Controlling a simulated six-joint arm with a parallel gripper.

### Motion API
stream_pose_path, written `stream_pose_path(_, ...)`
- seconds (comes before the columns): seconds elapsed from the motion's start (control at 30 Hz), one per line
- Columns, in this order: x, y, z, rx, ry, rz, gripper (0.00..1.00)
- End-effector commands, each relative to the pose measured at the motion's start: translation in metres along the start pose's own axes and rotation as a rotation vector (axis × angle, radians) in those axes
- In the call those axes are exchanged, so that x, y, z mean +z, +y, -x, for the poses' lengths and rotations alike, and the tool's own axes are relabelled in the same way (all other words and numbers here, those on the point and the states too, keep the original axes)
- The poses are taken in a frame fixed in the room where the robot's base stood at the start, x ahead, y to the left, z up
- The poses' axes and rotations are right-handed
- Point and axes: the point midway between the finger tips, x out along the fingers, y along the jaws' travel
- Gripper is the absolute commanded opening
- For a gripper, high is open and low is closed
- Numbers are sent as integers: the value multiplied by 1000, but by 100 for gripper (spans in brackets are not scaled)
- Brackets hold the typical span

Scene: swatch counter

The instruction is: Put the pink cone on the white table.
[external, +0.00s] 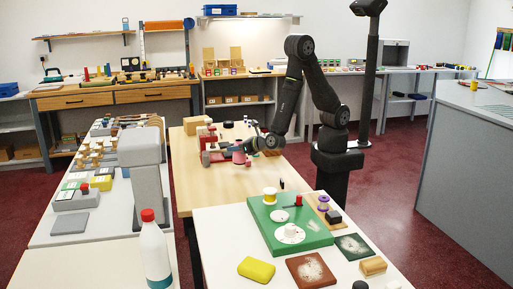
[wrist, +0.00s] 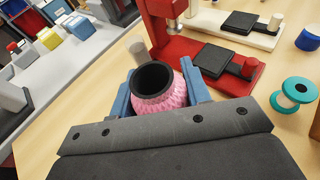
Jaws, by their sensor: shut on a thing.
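The pink cone (wrist: 163,92) sits between the two blue fingers of my gripper (wrist: 160,90), which is shut on it. Its dark hollow end faces the wrist camera. In the external view, the cone (external: 239,156) is at my gripper (external: 243,150), over the light wooden table (external: 200,190). I cannot tell whether the cone touches the wood. The white table (external: 222,243) is in the foreground, with a bare area at its left side.
On the white table are a green board (external: 262,236), a yellow block (external: 256,269) and a brown patterned tile (external: 311,271). A red stand (wrist: 180,45) and a teal-rimmed spool (wrist: 295,93) are near my gripper. A white bottle (external: 154,250) stands at front left.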

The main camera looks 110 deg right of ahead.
Motion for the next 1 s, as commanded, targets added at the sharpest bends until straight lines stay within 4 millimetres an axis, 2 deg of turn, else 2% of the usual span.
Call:
stream_pose_path(0.07, 14, -6, 2, -2, -1, -5, 14)
stream_pose_path(0.3, 47, -60, -1, -4, 0, -4, 14)
stream_pose_path(0.53, 70, -95, -3, -3, -1, -2, 14)
stream_pose_path(0.7, 79, -108, -4, -1, 0, -2, 14)
stream_pose_path(0.87, 82, -113, -4, 0, 0, 0, 14)
stream_pose_path(0.93, 82, -109, -5, 11, 0, 2, 14)
stream_pose_path(1.0, 82, -97, -9, 45, 0, 10, 14)
